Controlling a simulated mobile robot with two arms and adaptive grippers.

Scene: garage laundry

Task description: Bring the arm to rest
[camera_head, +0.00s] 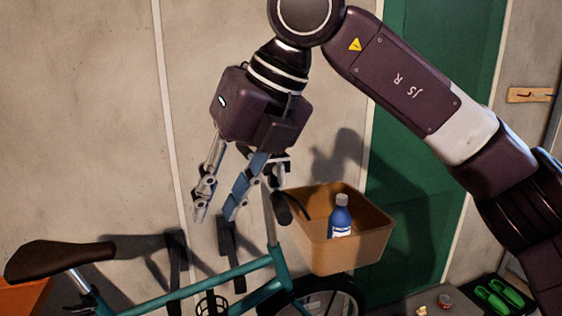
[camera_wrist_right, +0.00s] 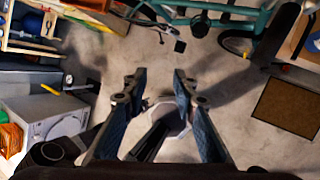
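My right arm comes in from the right in the head view and bends down at the upper middle. My right gripper (camera_head: 215,208) hangs with its fingers pointing down, above the bicycle frame and left of the basket. In the right wrist view the gripper (camera_wrist_right: 157,78) has its two fingers apart, with bare floor showing between them. It holds nothing. My left gripper does not show in either view.
A teal bicycle (camera_head: 235,272) stands below the gripper. Its tan front basket (camera_head: 372,240) holds a blue bottle (camera_head: 340,217). Green shoes (camera_head: 497,297) lie on a mat at the lower right. A white box-shaped appliance (camera_wrist_right: 45,120) stands at left in the wrist view.

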